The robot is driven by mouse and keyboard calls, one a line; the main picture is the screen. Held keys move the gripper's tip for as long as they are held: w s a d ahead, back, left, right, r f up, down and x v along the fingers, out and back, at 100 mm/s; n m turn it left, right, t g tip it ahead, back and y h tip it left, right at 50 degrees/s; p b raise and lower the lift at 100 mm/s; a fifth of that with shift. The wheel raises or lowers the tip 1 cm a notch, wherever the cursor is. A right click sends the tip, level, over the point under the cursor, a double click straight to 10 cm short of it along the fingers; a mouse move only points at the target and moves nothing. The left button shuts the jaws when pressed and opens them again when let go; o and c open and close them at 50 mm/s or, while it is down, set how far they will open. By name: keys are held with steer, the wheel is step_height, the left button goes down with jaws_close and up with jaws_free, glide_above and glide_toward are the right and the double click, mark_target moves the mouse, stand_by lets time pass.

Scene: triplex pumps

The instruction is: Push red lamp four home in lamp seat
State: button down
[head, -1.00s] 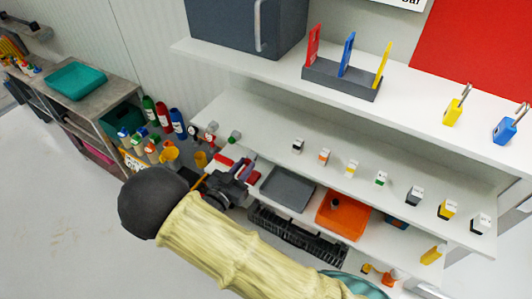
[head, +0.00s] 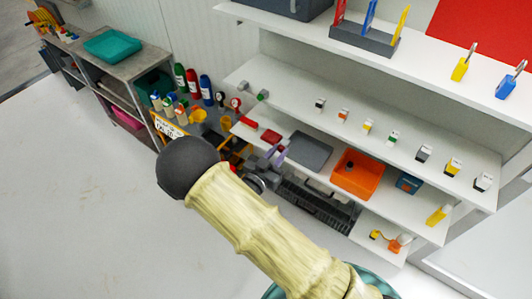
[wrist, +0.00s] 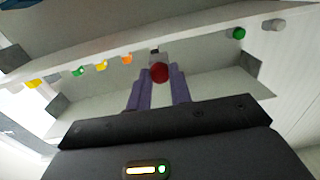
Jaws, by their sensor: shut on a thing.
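In the wrist view, a red round lamp (wrist: 159,73) sits between the tips of the two purple fingers of my gripper (wrist: 161,80). The gripper is shut on it. A small pale part shows just behind the lamp, and I cannot tell whether it belongs to the lamp or to a seat. In the head view, my gripper (head: 276,160) is mostly hidden behind my arm, with a purple finger showing in front of the lower shelf. The lamp itself cannot be made out there. I cannot identify the lamp seat in either view.
The middle shelf edge carries several small coloured blocks (head: 368,126). Below are a grey tray (head: 310,151), an orange bin (head: 358,174) and a black rack (head: 312,205). Several bottles (head: 193,84) stand left. A workbench with a teal tray (head: 112,45) is farther left. Floor at left is clear.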

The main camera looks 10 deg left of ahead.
steer(key=d+f+n+y, duration=0.1)
steer(key=d+f+y, duration=0.1)
steer(key=d+f, duration=0.3)
steer(key=d+f+n+y, duration=0.1)
steer(key=d+f, duration=0.4)
steer(key=d, duration=0.6)
steer(key=s+d+f+n+t+y, duration=0.1)
steer(key=d+f+n+y, duration=0.1)
steer(key=d+f, duration=0.3)
steer(key=d+y, duration=0.1)
steer(key=d, duration=0.2)
steer(key=shift+d, duration=0.2)
